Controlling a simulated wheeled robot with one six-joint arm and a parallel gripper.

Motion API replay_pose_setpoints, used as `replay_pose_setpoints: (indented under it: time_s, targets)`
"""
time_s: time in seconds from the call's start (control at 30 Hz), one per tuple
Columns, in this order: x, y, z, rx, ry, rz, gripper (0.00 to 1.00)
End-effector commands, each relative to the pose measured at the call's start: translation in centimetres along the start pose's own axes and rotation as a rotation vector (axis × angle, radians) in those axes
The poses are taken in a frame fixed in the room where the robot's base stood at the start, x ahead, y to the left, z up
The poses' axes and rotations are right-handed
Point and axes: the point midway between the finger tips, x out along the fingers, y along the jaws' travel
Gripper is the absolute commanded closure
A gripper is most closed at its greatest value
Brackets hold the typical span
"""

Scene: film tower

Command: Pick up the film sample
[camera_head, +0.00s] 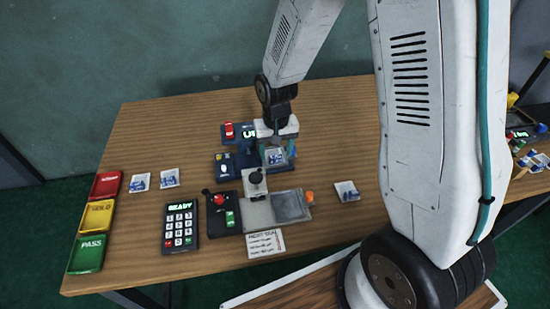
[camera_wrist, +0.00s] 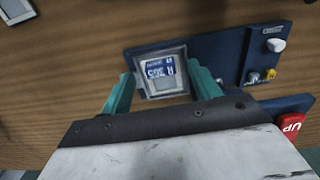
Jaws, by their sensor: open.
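A film sample, a small white-bordered card with blue print, sits in a grey square holder on a dark blue device. It shows in the head view (camera_head: 277,156) and between my fingers in the wrist view (camera_wrist: 160,68). My gripper (camera_wrist: 160,76) is open, with one teal finger on each side of the holder; whether they touch it I cannot tell. In the head view my gripper (camera_head: 277,150) is over the back middle of the table. Similar cards lie at the left (camera_head: 140,182), beside it (camera_head: 170,178), and at the right (camera_head: 347,191).
Red (camera_head: 106,185), yellow (camera_head: 97,215) and green PASS (camera_head: 86,254) trays line the left edge. A keypad reading READY (camera_head: 181,226), a joystick box (camera_head: 222,212) and a grey press-like device (camera_head: 275,207) stand in front. The table's (camera_head: 330,115) back right is bare.

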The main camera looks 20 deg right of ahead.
Motion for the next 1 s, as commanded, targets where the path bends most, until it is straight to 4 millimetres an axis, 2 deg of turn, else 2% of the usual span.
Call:
replay_pose_setpoints:
  time_s: [0.13,0.37,0.4,0.5,0.57,0.63,0.67,1.0]
  targets:
    - [1.56,0.01,0.05,0.0,-0.002,0.001,0.38]
    - [1.71,0.0,0.02,0.0,0.0,0.0,0.38]
    - [1.71,0.0,0.02,0.0,0.0,0.0,0.44]
    - [1.69,0.0,0.02,0.0,0.0,0.0,0.72]
    - [1.69,0.0,0.02,0.0,0.0,0.0,0.86]
    - [1.68,0.0,0.01,0.0,0.0,0.0,0.86]
    - [1.68,0.0,0.01,0.0,0.0,0.0,0.9]
    - [1.24,0.0,-0.03,0.0,0.002,0.0,0.9]
